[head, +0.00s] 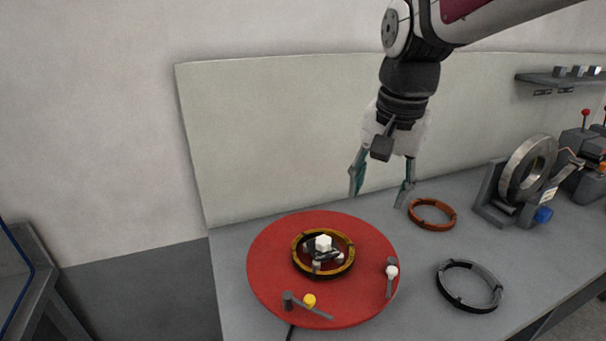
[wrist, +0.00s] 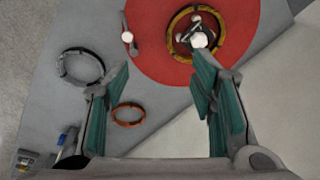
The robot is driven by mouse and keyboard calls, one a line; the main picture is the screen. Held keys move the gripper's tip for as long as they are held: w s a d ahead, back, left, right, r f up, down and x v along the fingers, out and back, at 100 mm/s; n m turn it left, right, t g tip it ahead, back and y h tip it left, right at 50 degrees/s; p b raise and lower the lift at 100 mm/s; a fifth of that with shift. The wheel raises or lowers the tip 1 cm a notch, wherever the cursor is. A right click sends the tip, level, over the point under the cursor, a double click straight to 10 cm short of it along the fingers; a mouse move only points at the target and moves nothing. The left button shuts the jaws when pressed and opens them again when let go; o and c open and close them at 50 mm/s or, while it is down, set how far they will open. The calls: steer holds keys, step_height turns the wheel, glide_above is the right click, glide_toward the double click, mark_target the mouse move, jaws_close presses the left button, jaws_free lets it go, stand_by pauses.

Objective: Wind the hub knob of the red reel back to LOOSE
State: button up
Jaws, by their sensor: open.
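The red reel (head: 270,285) is a large red disc lying flat on the grey bench. At its middle is a yellow-and-black ring (head: 297,262) around a dark hub with a white knob (head: 323,242). The knob's marking cannot be read. In the wrist view the red disc (wrist: 150,62) is at the top and the white knob (wrist: 199,40) lies just beyond my right finger's tip. My gripper (head: 381,194) is open and empty, pointing down above the bench, behind and right of the reel, apart from the knob.
A white-knobbed lever (head: 391,272) and a yellow-knobbed lever (head: 309,300) sit at the reel's edge. A copper ring (head: 432,214) and a grey-black ring (head: 469,285) lie to the right. A machine with a metal coil (head: 527,168) stands at far right. A panel (head: 290,130) rises behind.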

steer(key=w+a+f+m+g, duration=0.1)
steer(key=w+a+f+m, duration=0.25)
steer(key=w, duration=0.45)
steer(key=m+g+p, duration=0.1)
steer(key=m, duration=0.1)
glide_toward(324, 239)
steer(key=shift+n, duration=0.25)
step_height(324, 239, down, 9)
steer(key=shift+f+p, duration=0.15)
steer(key=shift+p, duration=0.85)
steer(key=c, duration=1.1)
